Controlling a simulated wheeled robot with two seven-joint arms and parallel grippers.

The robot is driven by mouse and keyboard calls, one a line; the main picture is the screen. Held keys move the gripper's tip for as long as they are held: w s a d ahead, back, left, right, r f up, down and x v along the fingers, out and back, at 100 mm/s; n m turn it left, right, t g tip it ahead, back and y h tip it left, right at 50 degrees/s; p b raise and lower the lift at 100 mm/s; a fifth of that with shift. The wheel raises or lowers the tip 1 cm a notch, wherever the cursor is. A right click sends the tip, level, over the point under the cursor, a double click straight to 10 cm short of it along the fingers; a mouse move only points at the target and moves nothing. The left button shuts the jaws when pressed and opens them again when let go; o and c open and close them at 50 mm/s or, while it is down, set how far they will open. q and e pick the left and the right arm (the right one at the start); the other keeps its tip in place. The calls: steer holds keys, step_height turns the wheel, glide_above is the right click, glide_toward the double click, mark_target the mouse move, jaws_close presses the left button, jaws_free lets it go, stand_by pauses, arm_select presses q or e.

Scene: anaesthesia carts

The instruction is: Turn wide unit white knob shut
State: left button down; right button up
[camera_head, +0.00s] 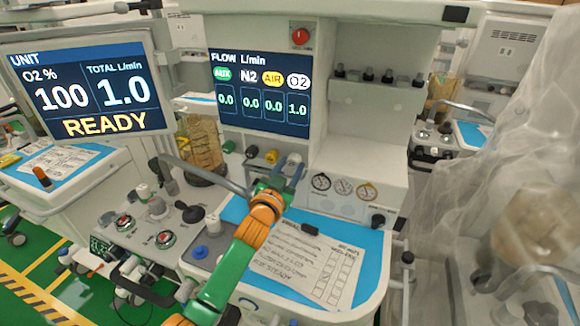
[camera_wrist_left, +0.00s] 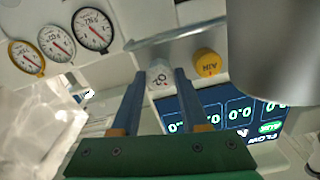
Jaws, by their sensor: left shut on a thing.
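My left gripper (camera_head: 284,172) reaches up to the row of flow knobs under the flow screen (camera_head: 262,92) of the wide unit. In the left wrist view its two fingers (camera_wrist_left: 161,80) are shut on the white knob (camera_wrist_left: 159,74), marked O2, one finger on each side. In the head view the gripper largely hides the white knob. The yellow AIR knob (camera_head: 271,156) is just left of the gripper, and shows beside the fingers in the left wrist view (camera_wrist_left: 207,63). The flow screen reads 1.0 under O2 and 0.0 in the other columns. My right gripper is not in view.
A black knob (camera_head: 251,151) and a green knob (camera_head: 228,146) continue the row leftward. Round gauges (camera_head: 343,187) are to the right. A grey tube (camera_head: 205,178) runs close to my gripper. A paper form (camera_head: 295,265) lies on the blue worktop below my arm.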

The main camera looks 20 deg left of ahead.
arm_select(q)
steer(key=m, duration=0.3)
steer(key=shift+m+p, duration=0.45)
steer(key=shift+m, duration=1.45)
steer(key=c, duration=0.7)
jaws_free()
steer(key=o, duration=0.3)
steer(key=shift+w+a, duration=0.1)
steer(key=s, duration=0.7)
